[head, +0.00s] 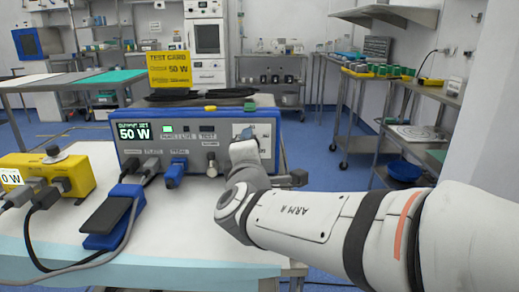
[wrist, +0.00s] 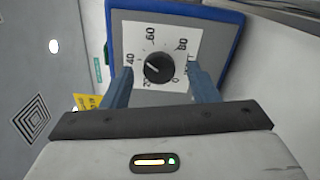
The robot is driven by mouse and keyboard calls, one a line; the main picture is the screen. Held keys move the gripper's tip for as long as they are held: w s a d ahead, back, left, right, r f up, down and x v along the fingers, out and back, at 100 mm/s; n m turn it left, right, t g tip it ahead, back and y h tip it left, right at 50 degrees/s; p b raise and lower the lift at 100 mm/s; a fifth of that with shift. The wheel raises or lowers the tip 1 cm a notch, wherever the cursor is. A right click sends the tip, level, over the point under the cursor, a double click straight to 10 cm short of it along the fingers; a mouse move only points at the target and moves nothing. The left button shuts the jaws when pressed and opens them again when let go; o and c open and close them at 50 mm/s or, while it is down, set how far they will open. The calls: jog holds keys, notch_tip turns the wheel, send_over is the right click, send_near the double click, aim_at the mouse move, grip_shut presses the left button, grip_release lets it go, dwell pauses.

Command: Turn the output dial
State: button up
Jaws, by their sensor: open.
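The output dial (wrist: 159,68) is a round black knob on a white scale plate numbered 0 to 80 and beyond, seen in the wrist view. Its pale pointer mark seems to lie toward the 40 side; the exact reading is unclear. My gripper (wrist: 160,82) is open, one blue-grey finger on each side of the knob, with visible gaps. Contact cannot be seen. In the head view my gripper (head: 244,150) is at the right end of the blue-edged generator (head: 135,150) and hides the dial. The generator's display (head: 134,132) reads 50 W.
A yellow test card (head: 169,69) reading 50 W stands behind the generator. A yellow meter (head: 75,170) with a partly visible display ending in 0 W, a blue-black pedal (head: 108,220) and cables occupy the left of the white table (head: 190,225). Plugs stick out of the generator's front.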

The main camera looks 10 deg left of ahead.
jog(key=p+v, duration=0.1)
jog(key=v, duration=0.6)
jog(key=shift+s+p, duration=0.25)
jog(key=shift+p, duration=0.05)
jog(key=d+r+m+g+h+p, duration=0.35)
jog(key=d+m+h+p, duration=0.2)
jog(key=d+p, duration=0.5)
jog(key=d+r+m+g+h+p, duration=0.35)
jog(key=d+m+p, duration=0.3)
jog(key=d, duration=0.65)
jog(key=s+d+r+m+g+y+p, duration=0.4)
jog(key=s+r+m+g+p, duration=0.3)
jog(key=p, duration=1.1)
jog(key=s+d+r+m, duration=0.1)
jog(key=s+m, duration=0.2)
jog(key=m, duration=0.1)
jog(key=shift+s+r+g+y+p, duration=0.3)
jog(key=shift+s+g+p, duration=0.05)
jog(key=shift+s+g, duration=0.05)
